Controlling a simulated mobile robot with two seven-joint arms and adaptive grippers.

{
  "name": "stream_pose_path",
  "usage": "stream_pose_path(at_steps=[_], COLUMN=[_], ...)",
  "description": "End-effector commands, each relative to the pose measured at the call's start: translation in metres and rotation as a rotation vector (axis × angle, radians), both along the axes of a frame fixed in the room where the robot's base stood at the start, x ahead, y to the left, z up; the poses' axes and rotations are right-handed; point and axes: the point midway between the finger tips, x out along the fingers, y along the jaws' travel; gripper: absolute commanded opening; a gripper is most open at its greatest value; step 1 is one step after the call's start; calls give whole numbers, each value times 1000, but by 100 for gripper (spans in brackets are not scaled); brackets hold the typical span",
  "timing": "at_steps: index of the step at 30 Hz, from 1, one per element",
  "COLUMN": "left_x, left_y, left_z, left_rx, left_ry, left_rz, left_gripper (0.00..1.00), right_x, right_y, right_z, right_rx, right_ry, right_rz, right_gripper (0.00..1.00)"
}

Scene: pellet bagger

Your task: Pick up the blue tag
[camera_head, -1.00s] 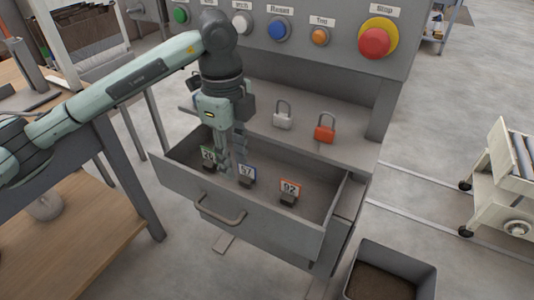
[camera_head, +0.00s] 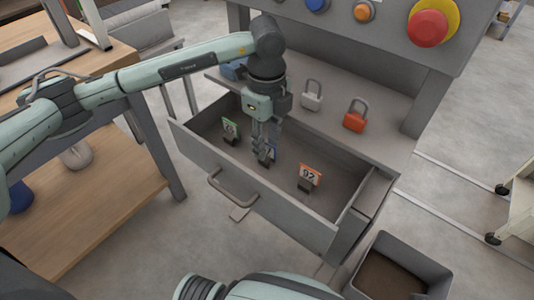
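The blue tag (camera_head: 266,156) stands in a dark holder inside the open grey drawer (camera_head: 237,184), between a green tag (camera_head: 229,128) and an orange tag (camera_head: 310,175) numbered 92. My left gripper (camera_head: 265,148) points down into the drawer right at the blue tag. Its fingers look apart and cover much of the tag; whether they touch it I cannot tell. The tag still appears low in the drawer. My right gripper is out of view; only part of my own arm shows at the bottom edge.
A grey padlock (camera_head: 312,100) and a red padlock (camera_head: 355,120) stand on the ledge behind the drawer. A panel with a red stop button (camera_head: 428,28) rises above. A grey bin (camera_head: 431,272) sits at the lower right. A wooden bench (camera_head: 110,190) is at left.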

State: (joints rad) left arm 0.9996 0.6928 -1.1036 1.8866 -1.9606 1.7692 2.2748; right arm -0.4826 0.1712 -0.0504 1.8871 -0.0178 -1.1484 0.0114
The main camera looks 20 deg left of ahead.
Motion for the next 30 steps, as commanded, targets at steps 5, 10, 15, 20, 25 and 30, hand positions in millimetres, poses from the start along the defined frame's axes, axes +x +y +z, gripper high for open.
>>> stream_pose_path(at_steps=[5,10,15,20,25,30], left_x=[0,0,0,0,0,1], left_y=[0,0,0,0,0,-1], left_z=[-3,-3,-3,-3,-3,7], left_rx=[-1,0,0,0,-1,-1], left_ry=[-2,-1,-1,-1,-2,-4], left_rz=[0,0,0,0,0,-1], left_gripper=[29,19,0,0,0,0], right_x=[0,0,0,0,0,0], right_y=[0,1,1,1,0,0], right_z=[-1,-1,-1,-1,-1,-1], right_rx=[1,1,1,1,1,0], right_ry=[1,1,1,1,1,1], right_rz=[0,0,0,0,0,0], right_gripper=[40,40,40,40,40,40])
